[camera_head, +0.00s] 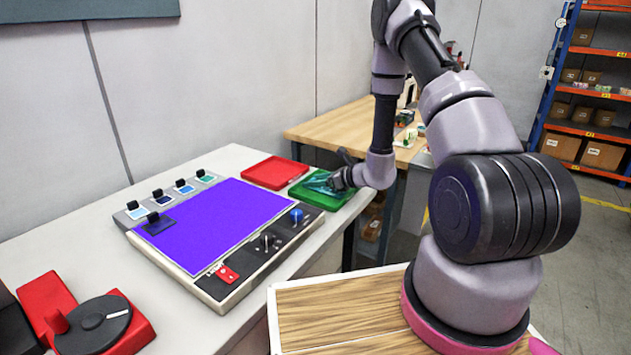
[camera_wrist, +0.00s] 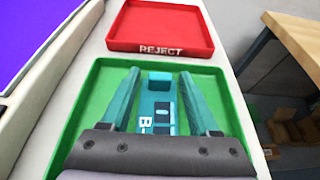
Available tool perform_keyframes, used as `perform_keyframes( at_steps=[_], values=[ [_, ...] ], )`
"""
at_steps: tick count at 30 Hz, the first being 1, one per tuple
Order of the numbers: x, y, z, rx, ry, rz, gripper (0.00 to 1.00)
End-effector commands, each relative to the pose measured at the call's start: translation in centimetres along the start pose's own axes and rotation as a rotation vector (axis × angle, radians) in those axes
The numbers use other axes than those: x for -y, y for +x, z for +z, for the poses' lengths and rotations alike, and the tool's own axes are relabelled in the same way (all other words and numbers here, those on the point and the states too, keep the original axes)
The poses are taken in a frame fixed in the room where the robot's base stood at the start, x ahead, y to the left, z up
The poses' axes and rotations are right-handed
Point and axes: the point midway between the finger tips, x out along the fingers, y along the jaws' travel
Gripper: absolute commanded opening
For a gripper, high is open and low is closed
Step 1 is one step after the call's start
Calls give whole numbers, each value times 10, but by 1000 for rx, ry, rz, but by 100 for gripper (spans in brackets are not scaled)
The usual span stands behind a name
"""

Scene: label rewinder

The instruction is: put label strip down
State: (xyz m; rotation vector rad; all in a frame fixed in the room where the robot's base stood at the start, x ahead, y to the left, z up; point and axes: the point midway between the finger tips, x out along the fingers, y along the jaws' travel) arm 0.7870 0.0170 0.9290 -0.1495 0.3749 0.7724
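The label strip (camera_wrist: 160,105) is teal with a raised tab at its far end and a white "B" mark near my gripper. It appears to lie in the green tray (camera_wrist: 233,125). My gripper (camera_wrist: 160,76) is over this tray, its two fingers on either side of the strip with a visible gap at each side of the tab. The fingers look open. In the head view the gripper (camera_head: 325,182) is low over the green tray (camera_head: 338,206), and the strip cannot be made out clearly there.
A red tray marked REJECT (camera_wrist: 160,25) stands just beyond the green one. Left of the trays is a panel with a purple screen (camera_head: 215,220) and several colored label tabs along its back. A red device with a black dial (camera_head: 92,325) is at the front left.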

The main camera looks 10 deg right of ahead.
Motion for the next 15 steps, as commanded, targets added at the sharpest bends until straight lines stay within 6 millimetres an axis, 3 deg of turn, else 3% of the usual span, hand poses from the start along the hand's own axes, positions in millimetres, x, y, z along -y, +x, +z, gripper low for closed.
perform_keyframes(
  at_steps=[11,15],
  values=[
    [0,-2,4,1,-1,-1,64],
    [2,-22,3,-1,1,-3,64]
  ],
)
